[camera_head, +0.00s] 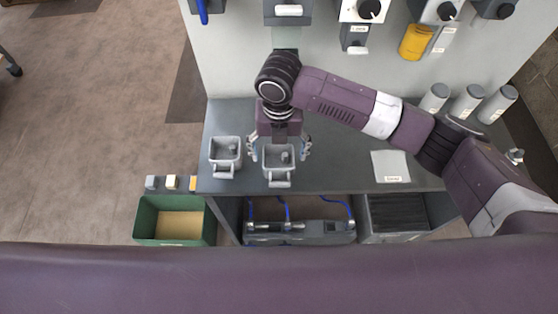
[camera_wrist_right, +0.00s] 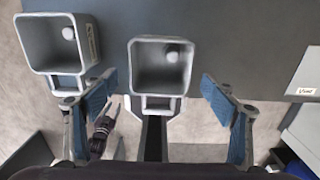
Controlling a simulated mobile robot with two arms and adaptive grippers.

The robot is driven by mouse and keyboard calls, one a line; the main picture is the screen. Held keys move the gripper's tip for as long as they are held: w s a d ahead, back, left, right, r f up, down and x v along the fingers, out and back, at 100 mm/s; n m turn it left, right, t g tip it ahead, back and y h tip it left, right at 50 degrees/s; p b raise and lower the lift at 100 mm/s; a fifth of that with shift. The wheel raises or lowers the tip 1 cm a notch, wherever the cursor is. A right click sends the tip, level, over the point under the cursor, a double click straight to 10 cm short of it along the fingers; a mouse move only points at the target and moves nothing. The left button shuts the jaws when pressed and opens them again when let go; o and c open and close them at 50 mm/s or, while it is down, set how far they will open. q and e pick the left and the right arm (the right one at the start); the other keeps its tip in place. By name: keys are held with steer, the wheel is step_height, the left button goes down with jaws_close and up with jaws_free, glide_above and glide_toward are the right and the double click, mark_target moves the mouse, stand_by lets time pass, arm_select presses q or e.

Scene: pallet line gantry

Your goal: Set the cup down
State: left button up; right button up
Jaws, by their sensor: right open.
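A grey square cup (camera_head: 278,181) with a handle stands upright at the front edge of the grey counter (camera_head: 340,145). It also shows in the right wrist view (camera_wrist_right: 150,78), with a small whitish round thing inside. My right gripper (camera_head: 280,151) is open, its two blue-padded fingers (camera_wrist_right: 158,90) to either side of this cup with gaps between. A second, similar grey cup (camera_head: 225,148) stands just to the left, also in the right wrist view (camera_wrist_right: 45,55).
A white labelled card (camera_head: 390,166) lies on the counter to the right. Several grey canisters (camera_head: 467,102) stand at the back right. A green bin (camera_head: 174,241) sits below left. The counter between gripper and card is clear.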

step_height(320, 180, up, 7)
steer(key=b, duration=0.1)
stand_by(0.7)
